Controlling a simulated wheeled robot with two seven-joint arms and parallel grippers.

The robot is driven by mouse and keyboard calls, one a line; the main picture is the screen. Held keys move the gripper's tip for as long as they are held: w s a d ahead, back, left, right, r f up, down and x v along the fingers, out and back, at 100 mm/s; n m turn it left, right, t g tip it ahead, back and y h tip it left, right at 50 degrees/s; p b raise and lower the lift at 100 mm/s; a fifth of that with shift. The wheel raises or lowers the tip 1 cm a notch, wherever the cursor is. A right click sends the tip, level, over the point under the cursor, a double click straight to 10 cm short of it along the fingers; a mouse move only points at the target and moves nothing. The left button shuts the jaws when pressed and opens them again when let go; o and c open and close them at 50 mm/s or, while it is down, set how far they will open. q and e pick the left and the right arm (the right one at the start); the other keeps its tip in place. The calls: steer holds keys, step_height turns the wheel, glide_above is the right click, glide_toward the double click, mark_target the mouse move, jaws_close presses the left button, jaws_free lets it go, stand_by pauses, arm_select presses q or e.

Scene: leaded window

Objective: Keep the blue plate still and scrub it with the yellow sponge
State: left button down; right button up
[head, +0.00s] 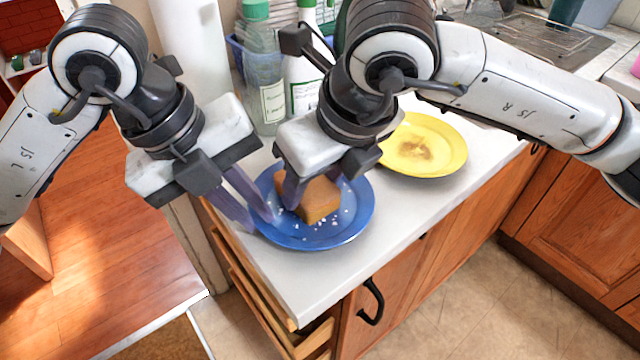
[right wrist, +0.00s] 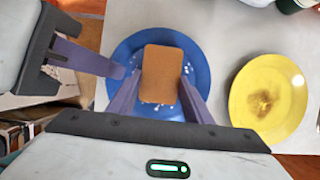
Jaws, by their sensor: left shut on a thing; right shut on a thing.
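The blue plate (head: 345,228) lies near the left end of the white counter, with small white specks on it. It also shows in the right wrist view (right wrist: 200,68). My left gripper (head: 262,218) is shut on the plate's left rim. The sponge (head: 320,198) looks orange-brown and sits over the middle of the plate. My right gripper (right wrist: 159,95) is shut on the sponge, one finger on each side. Whether the sponge's underside touches the plate is hard to tell.
A yellow plate (head: 425,140) with a brown stain lies to the right on the counter (head: 400,215). Bottles (head: 265,85) and a blue basket (head: 238,58) stand at the back. An open drawer (head: 265,305) and a black handle (head: 371,302) are below the counter edge.

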arm_select(q)
steer(key=shift+f, duration=0.1)
arm_select(e)
steer(key=shift+s+d, duration=0.65)
steer(key=shift+s, duration=0.25)
steer(key=shift+w+a, duration=0.3)
steer(key=shift+w, duration=0.15)
steer(key=shift+w+d, duration=0.35)
steer(key=shift+d, duration=0.1)
steer(key=shift+s+a+f, duration=0.15)
steer(key=shift+s+a, duration=0.6)
steer(key=shift+a, duration=0.2)
arm_select(q)
steer(key=shift+s, duration=0.1)
arm_select(e)
steer(key=shift+w+d, duration=0.7)
steer(key=shift+d, duration=0.25)
steer(key=shift+s+a+r, duration=0.2)
steer(key=shift+s+a, duration=0.4)
steer(key=shift+a, duration=0.35)
steer(key=shift+w+d+f, duration=0.1)
steer(key=shift+w+d, duration=0.2)
steer(key=shift+d, duration=0.15)
steer(key=shift+w+a, duration=0.25)
steer(key=shift+w, duration=0.2)
steer(key=shift+s+d, duration=0.6)
steer(key=shift+s, duration=0.3)
steer(key=shift+w+a+f, duration=0.1)
steer(key=shift+w+a, duration=0.2)
steer(key=shift+w, duration=0.1)
